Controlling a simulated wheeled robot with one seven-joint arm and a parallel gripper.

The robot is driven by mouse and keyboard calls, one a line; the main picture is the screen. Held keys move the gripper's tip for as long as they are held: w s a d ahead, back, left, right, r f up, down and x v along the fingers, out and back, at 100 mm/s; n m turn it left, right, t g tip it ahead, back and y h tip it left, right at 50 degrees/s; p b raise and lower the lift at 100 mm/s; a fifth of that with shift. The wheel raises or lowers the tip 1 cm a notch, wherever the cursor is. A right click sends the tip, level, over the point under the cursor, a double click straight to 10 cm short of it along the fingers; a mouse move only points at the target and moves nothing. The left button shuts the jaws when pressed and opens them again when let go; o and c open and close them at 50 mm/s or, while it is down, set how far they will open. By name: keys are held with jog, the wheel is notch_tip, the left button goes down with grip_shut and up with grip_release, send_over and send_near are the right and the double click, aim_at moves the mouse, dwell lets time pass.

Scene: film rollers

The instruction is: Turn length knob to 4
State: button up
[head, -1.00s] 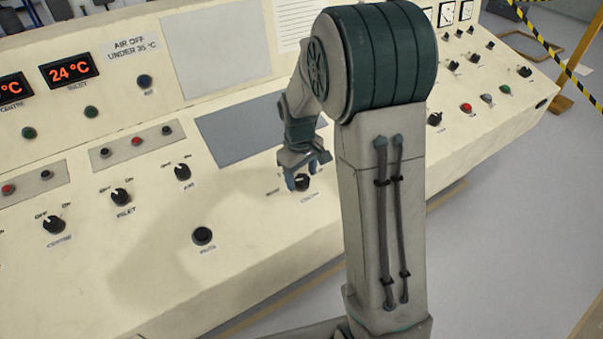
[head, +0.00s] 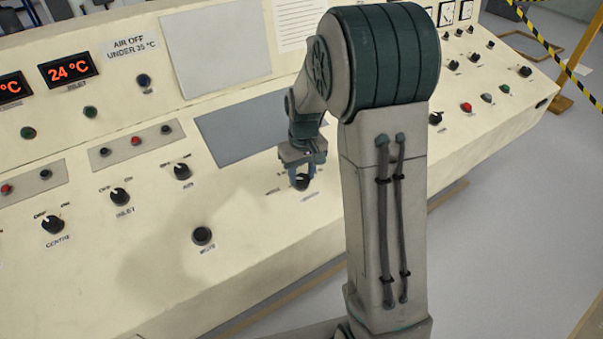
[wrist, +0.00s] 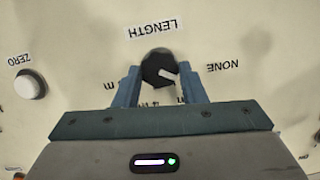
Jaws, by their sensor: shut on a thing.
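The black length knob (wrist: 158,70) sits between the two blue fingers of my gripper (wrist: 160,80) in the wrist view, and the fingers are shut on it. Its white pointer mark slants toward the lower right of that view, between the NONE label (wrist: 222,66) and a partly hidden marking below the knob. The LENGTH label (wrist: 152,29) reads upside down above the knob. In the head view my gripper (head: 301,176) reaches down onto the knob (head: 302,183) on the sloping panel. The lower scale markings are partly hidden by my gripper.
A white ZERO button (wrist: 30,84) is left of the knob in the wrist view. The cream console (head: 240,240) also carries a black button (head: 203,236), a dark knob (head: 182,172) and a grey plate (head: 245,128).

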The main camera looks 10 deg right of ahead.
jog(key=m, duration=0.2)
jog(key=m+y, duration=0.1)
jog(key=m, duration=0.1)
jog(key=shift+d+m, duration=0.2)
jog(key=shift+m, duration=0.1)
jog(key=m, duration=0.3)
jog(key=shift+d+m+y+b, duration=0.1)
jog(key=shift+m+y+b, duration=0.2)
jog(key=shift+y+b, duration=0.1)
jog(key=m, duration=0.4)
jog(key=shift+s+d+t+y, duration=0.15)
jog(key=shift+t+y, duration=0.15)
jog(key=shift+t, duration=0.1)
jog(key=shift+s+m+t, duration=0.1)
jog(key=shift+m+t, duration=0.3)
jog(key=shift+m, duration=1.7)
jog(key=o, duration=1)
jog(key=v, duration=1.3)
jog(key=shift+d+r+p, duration=0.25)
jog(key=shift+d+p, duration=0.05)
jog(key=shift+d, duration=0.15)
